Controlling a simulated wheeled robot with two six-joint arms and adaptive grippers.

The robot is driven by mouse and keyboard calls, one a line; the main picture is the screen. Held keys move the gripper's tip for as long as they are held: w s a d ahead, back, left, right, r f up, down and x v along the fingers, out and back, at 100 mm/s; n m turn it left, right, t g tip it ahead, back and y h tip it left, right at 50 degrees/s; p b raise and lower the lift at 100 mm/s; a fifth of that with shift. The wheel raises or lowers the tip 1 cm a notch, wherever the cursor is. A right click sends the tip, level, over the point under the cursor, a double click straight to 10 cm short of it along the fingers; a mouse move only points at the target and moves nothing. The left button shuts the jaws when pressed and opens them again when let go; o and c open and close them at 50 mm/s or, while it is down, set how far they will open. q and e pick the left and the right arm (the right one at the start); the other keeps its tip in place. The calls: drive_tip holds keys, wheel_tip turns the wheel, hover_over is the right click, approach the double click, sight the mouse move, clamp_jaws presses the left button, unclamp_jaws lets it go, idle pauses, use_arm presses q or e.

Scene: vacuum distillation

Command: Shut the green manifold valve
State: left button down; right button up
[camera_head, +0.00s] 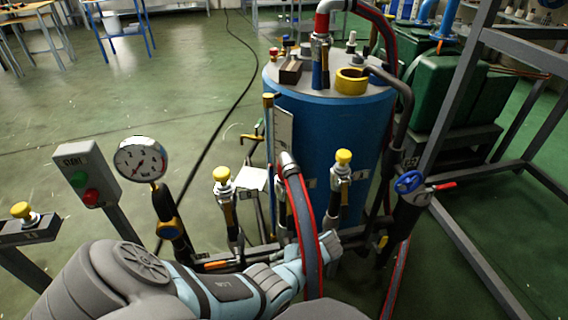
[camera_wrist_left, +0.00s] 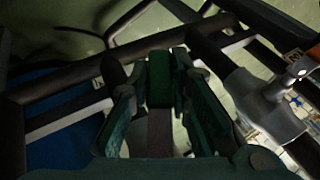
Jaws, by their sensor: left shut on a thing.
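My left arm comes in from the lower left in the head view. Its gripper (camera_head: 328,245) is at the low pipe manifold (camera_head: 225,262), in front of the blue tank. In the left wrist view the gripper (camera_wrist_left: 160,62) has its fingers on both sides of a dark green valve handle (camera_wrist_left: 159,84) and is shut on it. The handle points along the fingers. In the head view the green handle is hidden by the gripper and the red-striped hose. The right gripper is not in view.
The blue tank (camera_head: 325,125) stands behind the manifold. A red-striped hose (camera_head: 300,220) passes in front of my left wrist. Yellow-topped valves (camera_head: 222,180), a pressure gauge (camera_head: 141,160) and a start box (camera_head: 88,172) stand nearby. A blue-wheeled valve (camera_head: 408,182) is to the right.

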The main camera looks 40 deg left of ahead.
use_arm(q)
drive_tip(key=shift+s+a+g+y+b, duration=0.15)
drive_tip(key=shift+s+g+y+b, duration=0.1)
drive_tip(key=shift+g+y+b, duration=0.3)
drive_tip(key=shift+s+r, duration=0.1)
drive_tip(key=shift+r, duration=0.15)
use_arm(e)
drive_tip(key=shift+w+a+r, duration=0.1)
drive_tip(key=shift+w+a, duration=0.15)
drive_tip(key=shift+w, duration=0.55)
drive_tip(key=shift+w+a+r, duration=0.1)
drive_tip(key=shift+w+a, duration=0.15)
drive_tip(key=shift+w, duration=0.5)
use_arm(q)
drive_tip(key=c, duration=1.5)
unclamp_jaws()
drive_tip(key=v, duration=1.2)
